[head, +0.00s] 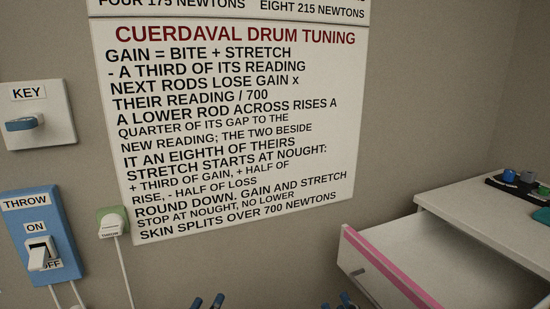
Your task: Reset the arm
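Two pairs of dark, blue-tipped fingertips show at the very bottom edge of the head view, and they look like my grippers. My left gripper (206,302) shows as two tips with a gap between them. My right gripper (336,303) also shows as two tips set apart. Nothing shows between either pair. The rest of both grippers and both arms are below the frame.
A wall sign (230,130) gives drum-tuning rules. At left are a KEY plate (38,115) with a blue-handled key and a blue THROW switch box (42,232). A pink-edged drawer (440,270) stands open from the white cabinet (495,210).

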